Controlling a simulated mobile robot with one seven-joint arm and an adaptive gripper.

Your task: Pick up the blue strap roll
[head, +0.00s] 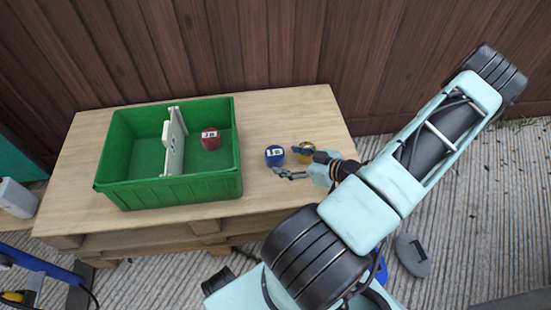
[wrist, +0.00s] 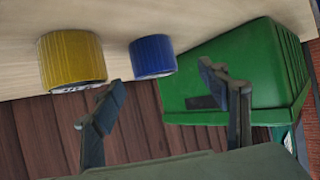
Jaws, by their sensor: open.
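The blue strap roll (head: 274,155) stands on the wooden pallet table, just right of the green crate, in the head view. In the wrist view the blue roll (wrist: 152,57) is near the middle, beyond and between the two fingertips. My gripper (head: 292,162) comes in from the right, low over the table. Its jaws (wrist: 158,92) are spread apart and empty. The blue roll appears ahead of the fingers; I cannot tell whether either finger touches it.
A yellow roll (head: 303,150) stands close right of the blue one, partly behind my gripper; it also shows in the wrist view (wrist: 72,60). The green crate (head: 215,186) has a white divider (head: 173,143) and a red roll (head: 210,139) inside. The pallet table (head: 300,105) is bare behind the rolls.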

